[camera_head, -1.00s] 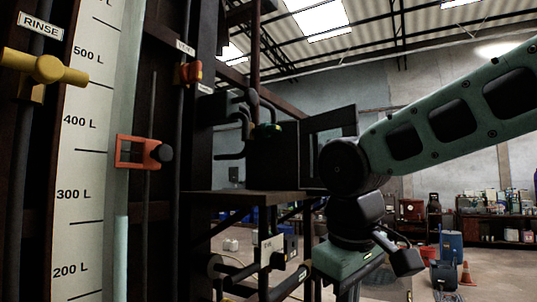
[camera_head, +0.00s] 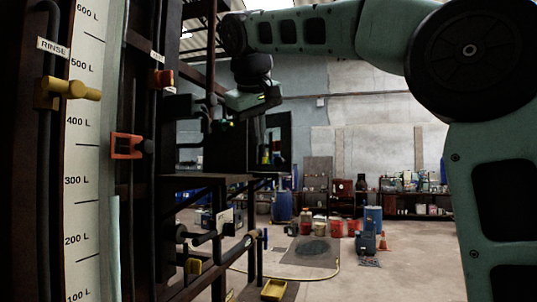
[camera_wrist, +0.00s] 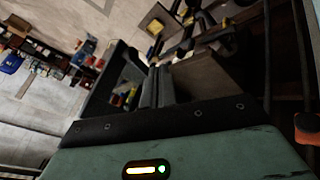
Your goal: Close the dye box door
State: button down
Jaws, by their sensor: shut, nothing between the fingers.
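The dye box (camera_head: 225,150) is a dark box on a shelf beside the vat frame, left of centre in the head view. Its dark door (camera_head: 287,135) stands open at the box's right side and has a window. My gripper (camera_head: 260,138) points down beside the box and the door, its fingers partly lost against the dark. In the wrist view my gripper (camera_wrist: 157,88) is shut and empty. It lies between the windowed door (camera_wrist: 103,85) on the left and what looks like the box (camera_wrist: 205,75) on the right. I cannot tell whether the fingers touch the door.
The shelf (camera_head: 215,178) carries the box. A level scale (camera_head: 85,150), a yellow rinse valve (camera_head: 68,89) and an orange bracket (camera_head: 127,146) are at the left. A blue barrel (camera_head: 282,206) and red containers stand far behind.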

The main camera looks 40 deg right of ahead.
jog(key=w+d+f+p, duration=0.2)
jog(key=w+d+f, duration=0.1)
jog(key=d, duration=0.3)
jog(key=shift+d+f, duration=0.15)
jog(key=shift+f, duration=0.6)
